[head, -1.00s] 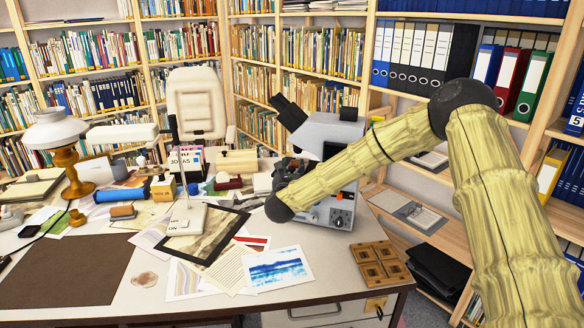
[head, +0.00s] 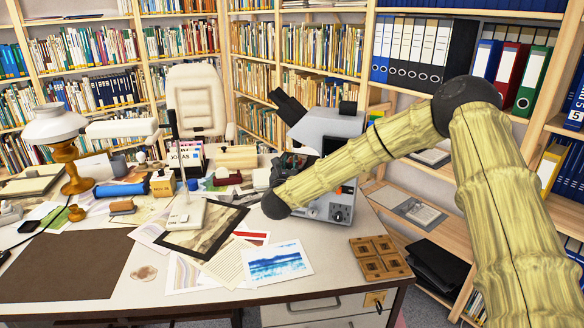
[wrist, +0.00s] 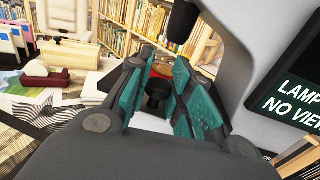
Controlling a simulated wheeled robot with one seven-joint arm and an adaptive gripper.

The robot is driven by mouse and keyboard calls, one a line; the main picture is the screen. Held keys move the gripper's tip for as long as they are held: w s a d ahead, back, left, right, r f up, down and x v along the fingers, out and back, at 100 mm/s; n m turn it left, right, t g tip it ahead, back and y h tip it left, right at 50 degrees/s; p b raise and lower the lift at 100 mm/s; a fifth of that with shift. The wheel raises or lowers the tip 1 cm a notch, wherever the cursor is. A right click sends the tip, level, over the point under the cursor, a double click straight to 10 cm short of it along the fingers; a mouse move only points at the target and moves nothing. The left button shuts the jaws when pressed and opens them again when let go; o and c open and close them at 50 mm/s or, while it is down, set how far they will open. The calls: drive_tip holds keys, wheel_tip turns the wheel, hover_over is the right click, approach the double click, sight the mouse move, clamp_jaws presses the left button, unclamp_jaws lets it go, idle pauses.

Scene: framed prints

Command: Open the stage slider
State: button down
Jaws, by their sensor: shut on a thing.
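The grey microscope (head: 335,128) stands at the right back of the desk, and its stage is largely hidden behind my arm in the head view. In the wrist view, my gripper (wrist: 160,76) has its teal finger pads on both sides of a small black knob (wrist: 157,88) at the stage and is shut on it. Part of the knob is hidden by the pads. A black objective or tube (wrist: 183,20) hangs just above the fingers. I cannot tell how far the slider is out.
A dark screen (wrist: 295,85) with "LAMP" and "NO VIEW" text is close on the right. A framed print (head: 202,232), loose papers and a wooden tray (head: 379,257) lie in front. A white lamp (head: 56,130) stands left.

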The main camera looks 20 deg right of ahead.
drive_tip(key=a+b+v, duration=0.1)
drive_tip(key=b+v, duration=0.3)
drive_tip(key=v, duration=0.5)
drive_tip(key=shift+a+b, duration=0.3)
drive_tip(key=shift+a, duration=0.05)
drive_tip(key=shift+w, duration=0.1)
drive_tip(key=c, duration=1.3)
unclamp_jaws()
drive_tip(key=v, duration=1.2)
